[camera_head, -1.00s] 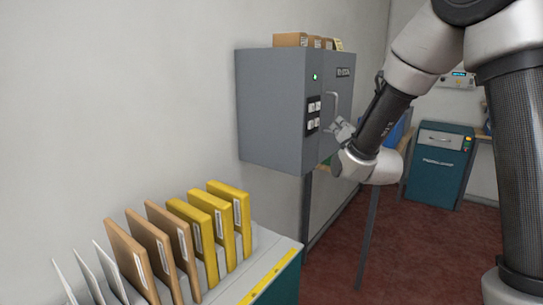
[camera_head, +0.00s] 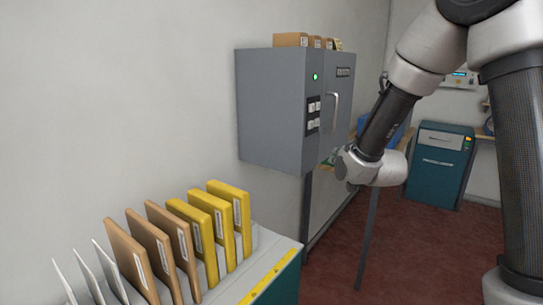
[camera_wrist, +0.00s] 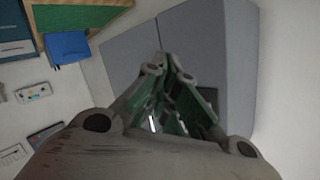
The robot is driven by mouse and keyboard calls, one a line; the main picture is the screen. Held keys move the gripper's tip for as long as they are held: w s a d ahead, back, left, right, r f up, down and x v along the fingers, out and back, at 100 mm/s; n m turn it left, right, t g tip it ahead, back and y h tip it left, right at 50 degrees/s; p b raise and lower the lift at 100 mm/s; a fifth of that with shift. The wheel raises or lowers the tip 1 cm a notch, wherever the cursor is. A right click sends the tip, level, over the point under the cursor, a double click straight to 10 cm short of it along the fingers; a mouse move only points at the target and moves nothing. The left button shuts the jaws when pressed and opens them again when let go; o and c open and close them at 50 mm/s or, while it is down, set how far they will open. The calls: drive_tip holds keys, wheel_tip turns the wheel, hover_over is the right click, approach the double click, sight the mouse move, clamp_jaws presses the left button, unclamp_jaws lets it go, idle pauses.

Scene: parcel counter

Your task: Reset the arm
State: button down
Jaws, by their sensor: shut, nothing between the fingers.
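My arm reaches down from the upper right in the head view, its wrist in front of the grey cabinet's right lower side. My gripper (camera_wrist: 168,72) shows in the wrist view with its fingers together and nothing between them. In the head view the fingers are mostly hidden behind the wrist. The grey wall cabinet (camera_head: 270,110) has a green light, a small button panel (camera_head: 313,114) and a door handle (camera_head: 335,110). Its grey surface (camera_wrist: 215,50) fills the wrist view behind the fingers. I cannot tell the exact gap between fingers and cabinet.
A rack (camera_head: 265,262) with yellow, brown and white upright mailers stands at the lower left. Small boxes (camera_head: 290,40) sit on the cabinet. A teal machine (camera_head: 440,165) stands at the back right. A blue object (camera_wrist: 68,47) lies left in the wrist view. Red floor is open between.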

drive_tip(key=s+d+f+n+g+h, duration=0.1)
drive_tip(key=s+d+f+n+g, duration=0.15)
drive_tip(key=s+f+g, duration=0.4)
drive_tip(key=s+d+f+n+g, duration=0.1)
drive_tip(key=s+d+g, duration=0.2)
drive_tip(key=s, duration=0.7)
drive_tip(key=s+d+r, duration=0.3)
drive_tip(key=s+r, duration=0.1)
drive_tip(key=s, duration=0.3)
drive_tip(key=s+d+r+h, duration=0.1)
drive_tip(key=s+d+r, duration=0.3)
drive_tip(key=s, duration=0.3)
drive_tip(key=s+d+r, duration=0.3)
drive_tip(key=s+r, duration=0.1)
drive_tip(key=s, duration=0.3)
drive_tip(key=shift+d+g+h, duration=0.25)
drive_tip(key=shift+g+h, duration=0.15)
drive_tip(key=shift+g, duration=0.05)
